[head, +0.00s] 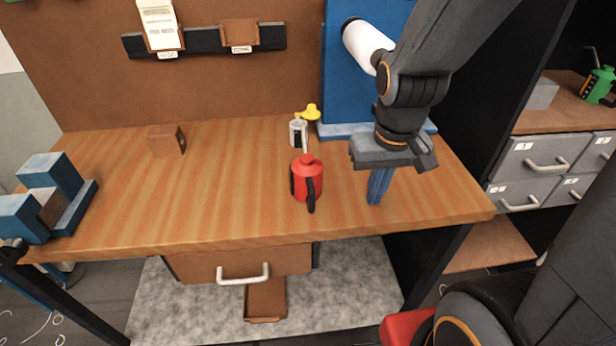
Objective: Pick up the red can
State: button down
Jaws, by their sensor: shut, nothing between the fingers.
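A red can (303,182) with a black handle and a thin spout stands upright on the wooden table, right of the middle. Its black handle faces the front edge and its spout points to the back. My gripper (377,201) hangs pointing down to the right of the can, apart from it. Its blue fingers are together with nothing between them. I cannot tell whether the fingertips touch the table.
A small brown block (167,139) lies at the back left and a blue fixture (56,187) stands at the left end. A blue panel (338,72) rises behind my arm. The table's left middle is clear.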

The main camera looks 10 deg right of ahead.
aim_at(306, 172)
jog(key=z, duration=0.75)
jog(key=k, duration=1.45)
jog(key=u, duration=0.25)
jog(key=i, duration=0.45)
jog(key=z, duration=0.05)
